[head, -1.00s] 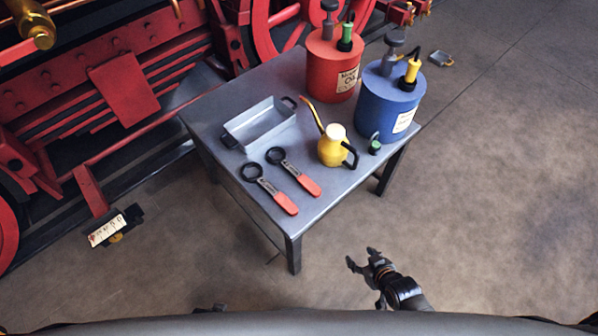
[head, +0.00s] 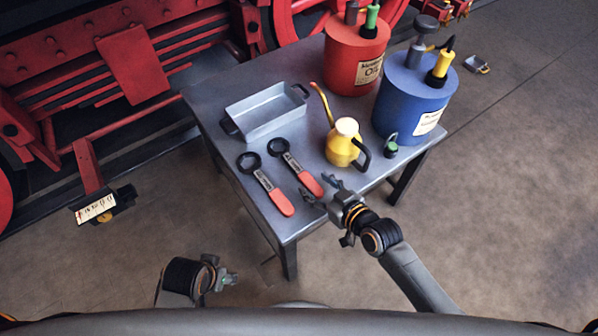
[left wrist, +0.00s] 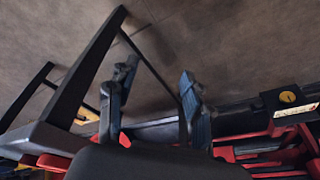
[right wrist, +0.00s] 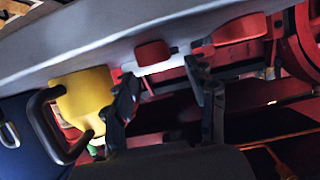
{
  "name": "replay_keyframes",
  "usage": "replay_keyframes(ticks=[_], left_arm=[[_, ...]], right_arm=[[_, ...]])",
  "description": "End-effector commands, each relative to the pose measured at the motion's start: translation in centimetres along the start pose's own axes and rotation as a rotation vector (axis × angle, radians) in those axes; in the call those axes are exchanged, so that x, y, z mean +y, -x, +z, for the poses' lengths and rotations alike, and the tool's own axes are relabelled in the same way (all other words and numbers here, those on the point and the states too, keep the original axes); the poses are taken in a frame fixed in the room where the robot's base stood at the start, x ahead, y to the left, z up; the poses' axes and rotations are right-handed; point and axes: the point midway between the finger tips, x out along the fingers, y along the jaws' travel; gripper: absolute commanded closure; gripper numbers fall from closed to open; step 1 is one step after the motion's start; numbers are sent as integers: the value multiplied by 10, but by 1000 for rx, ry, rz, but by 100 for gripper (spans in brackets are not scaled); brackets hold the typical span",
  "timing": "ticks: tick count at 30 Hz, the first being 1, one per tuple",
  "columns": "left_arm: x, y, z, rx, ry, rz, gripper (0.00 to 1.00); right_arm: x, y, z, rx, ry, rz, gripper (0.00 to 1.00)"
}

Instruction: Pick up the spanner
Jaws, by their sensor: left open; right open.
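Two dark ring-ended spanners with red handles lie side by side on the grey table (head: 330,224): a left spanner (head: 266,182) and a right spanner (head: 296,170). My right gripper (head: 316,189) is open and empty at the table's front edge, close to the right spanner's handle end. In the right wrist view two red handle ends, one nearer (right wrist: 152,52) and one farther (right wrist: 238,30), show beyond the open fingers (right wrist: 168,92). My left gripper (head: 229,278) is low in front of the table, away from the spanners; its open fingers (left wrist: 157,85) show in the left wrist view.
A yellow oil can (head: 342,146) stands right of the spanners; a grey tray (head: 268,116) lies behind them. A red drum (head: 352,58) and a blue drum (head: 408,108) stand at the table's right side. Red locomotive parts (head: 135,62) are at the left.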

Motion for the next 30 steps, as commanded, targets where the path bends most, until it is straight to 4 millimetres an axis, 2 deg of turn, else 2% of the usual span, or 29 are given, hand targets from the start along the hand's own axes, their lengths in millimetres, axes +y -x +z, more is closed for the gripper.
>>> replay_keyframes(ticks=[7, 13, 18, 27, 28, 30], left_arm=[[-1, 12, -4, 7, 1, -2, 50], [-2, 37, -9, 24, 3, -4, 50], [-3, 55, -11, 31, 4, -6, 50], [-3, 60, -11, 31, 5, -6, 50], [-3, 60, -11, 31, 5, -6, 50], [-3, 60, -11, 31, 5, -6, 50]], right_arm=[[0, -16, -1, 2, -2, 0, 43], [-1, -43, -4, 2, -4, -1, 43], [0, -57, -4, 0, -1, 0, 43], [0, -60, -4, -1, 0, 0, 43], [0, -60, -5, -1, 0, 0, 47], [0, -60, -4, -1, 0, 0, 62]])
